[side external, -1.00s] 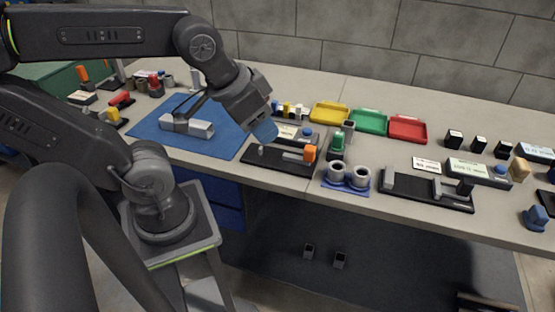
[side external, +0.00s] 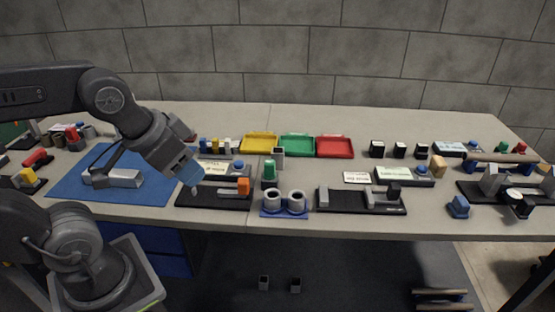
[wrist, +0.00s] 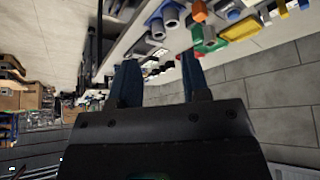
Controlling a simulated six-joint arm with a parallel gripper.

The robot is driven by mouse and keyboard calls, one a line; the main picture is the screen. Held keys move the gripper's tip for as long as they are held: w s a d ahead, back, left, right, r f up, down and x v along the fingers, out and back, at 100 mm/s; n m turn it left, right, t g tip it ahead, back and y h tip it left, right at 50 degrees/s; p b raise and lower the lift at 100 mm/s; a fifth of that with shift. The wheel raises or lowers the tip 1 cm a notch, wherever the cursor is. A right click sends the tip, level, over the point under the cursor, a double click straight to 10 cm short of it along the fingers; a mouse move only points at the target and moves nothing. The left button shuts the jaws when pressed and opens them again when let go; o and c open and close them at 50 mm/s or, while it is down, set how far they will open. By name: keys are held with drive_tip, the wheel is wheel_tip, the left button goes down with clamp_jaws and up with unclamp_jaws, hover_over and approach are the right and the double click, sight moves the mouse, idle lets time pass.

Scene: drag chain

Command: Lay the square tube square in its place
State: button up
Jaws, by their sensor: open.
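My gripper (side external: 192,176) is in the air over the left end of a black fixture (side external: 188,200) that carries a grey block and an orange part. In the wrist view its two blue fingers (wrist: 158,80) stand apart with nothing held between them. A light grey bar (side external: 112,180), perhaps the square tube, lies on the blue mat (side external: 150,193) left of my gripper. A short grey hollow square piece (side external: 278,158) stands behind the green cylinder (side external: 269,174). I cannot tell for certain which piece is the square tube or which spot is its place.
A blue holder with two grey rings (side external: 284,202) and another black fixture (side external: 335,208) stand to the right. Yellow (side external: 258,143), green (side external: 298,145) and red (side external: 335,146) trays line the back. Two small square pieces (side external: 263,283) (side external: 295,285) are below the table.

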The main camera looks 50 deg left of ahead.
drive_tip(key=shift+o, duration=0.2)
drive_tip(key=o, duration=0.5)
